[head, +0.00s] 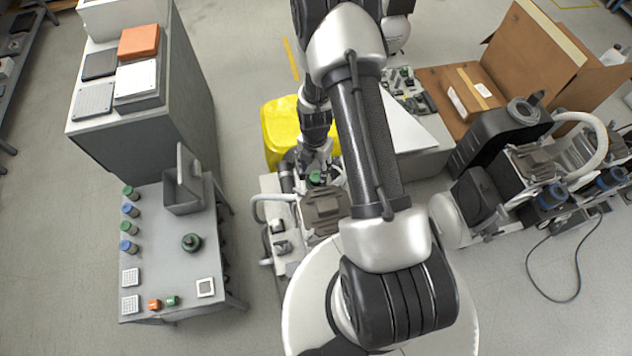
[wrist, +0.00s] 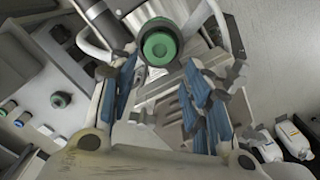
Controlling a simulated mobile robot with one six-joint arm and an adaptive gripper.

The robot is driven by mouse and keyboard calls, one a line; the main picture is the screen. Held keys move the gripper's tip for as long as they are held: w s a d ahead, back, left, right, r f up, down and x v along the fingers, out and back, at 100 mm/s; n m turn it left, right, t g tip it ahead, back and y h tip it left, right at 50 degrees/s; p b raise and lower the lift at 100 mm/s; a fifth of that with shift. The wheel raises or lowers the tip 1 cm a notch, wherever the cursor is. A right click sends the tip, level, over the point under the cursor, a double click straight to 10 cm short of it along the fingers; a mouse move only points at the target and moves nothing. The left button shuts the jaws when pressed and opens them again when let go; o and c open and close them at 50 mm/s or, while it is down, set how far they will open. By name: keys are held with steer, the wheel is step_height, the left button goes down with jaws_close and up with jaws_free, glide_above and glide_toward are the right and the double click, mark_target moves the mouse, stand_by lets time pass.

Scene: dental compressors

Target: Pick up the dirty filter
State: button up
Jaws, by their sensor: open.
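A round green-topped part with a dark rim (wrist: 158,45), likely the filter, sits on the compressor; whether it is dirty I cannot tell. In the head view its green top (head: 315,178) shows just below my gripper (head: 314,160). In the wrist view my gripper (wrist: 161,68) is open, its blue-padded fingers spread on either side below the green top. Nothing is held between them. I cannot tell whether a finger touches the part. The compressor (head: 326,208) is partly hidden by my arm in the head view.
A yellow bin (head: 280,130) stands behind the compressor. More compressors (head: 540,165) stand at right. Hoses surround the gripper.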

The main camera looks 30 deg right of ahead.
mark_target(316, 176)
steer(key=f, duration=0.2)
steer(key=f+b, duration=0.1)
steer(key=f, duration=0.1)
steer(key=f+b, duration=0.1)
steer(key=shift+w+d+f, duration=0.3)
steer(key=shift+d+f, duration=0.05)
steer(key=shift+f, duration=0.05)
steer(key=shift+c, duration=0.5)
steer(key=c, duration=0.7)
steer(key=shift+r, duration=0.2)
